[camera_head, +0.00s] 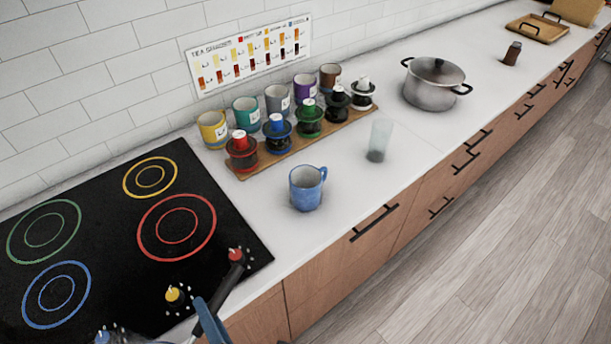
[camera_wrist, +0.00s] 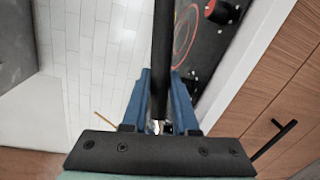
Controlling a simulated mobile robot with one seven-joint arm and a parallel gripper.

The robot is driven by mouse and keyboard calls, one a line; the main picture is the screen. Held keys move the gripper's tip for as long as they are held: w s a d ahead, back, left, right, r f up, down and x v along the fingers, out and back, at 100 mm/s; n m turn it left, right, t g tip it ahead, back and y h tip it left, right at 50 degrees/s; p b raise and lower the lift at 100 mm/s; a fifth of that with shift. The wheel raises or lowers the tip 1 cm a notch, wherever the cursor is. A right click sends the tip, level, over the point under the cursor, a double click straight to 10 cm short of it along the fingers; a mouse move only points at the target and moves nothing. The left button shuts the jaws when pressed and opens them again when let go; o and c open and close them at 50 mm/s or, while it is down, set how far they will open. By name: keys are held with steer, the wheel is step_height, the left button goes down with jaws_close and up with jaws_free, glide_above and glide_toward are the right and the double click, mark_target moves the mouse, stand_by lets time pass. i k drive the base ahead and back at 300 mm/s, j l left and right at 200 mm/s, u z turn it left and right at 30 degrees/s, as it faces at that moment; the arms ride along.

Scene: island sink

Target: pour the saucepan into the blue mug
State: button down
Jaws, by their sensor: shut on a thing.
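The blue mug (camera_head: 305,190) stands upright on the white counter, right of the hob, its handle pointing away to the right. My gripper (camera_head: 212,318) is at the bottom edge of the head view, low over the hob's front right corner. In the wrist view, my gripper's blue fingers (camera_wrist: 162,82) are shut on a long black handle (camera_wrist: 163,38). The handle (camera_head: 231,276) also shows in the head view, left of and nearer than the mug.
The black hob (camera_head: 110,235) with coloured rings fills the left. A lidded pot (camera_head: 432,88) is farther back. Counter around the mug is clear.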

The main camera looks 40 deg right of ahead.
mark_target(306, 181)
steer(key=k+l, duration=0.15)
steer(key=l, duration=0.25)
steer(key=k+l, duration=0.1)
steer(key=l, duration=0.3)
steer(key=k+l, duration=0.15)
steer(key=l, duration=0.25)
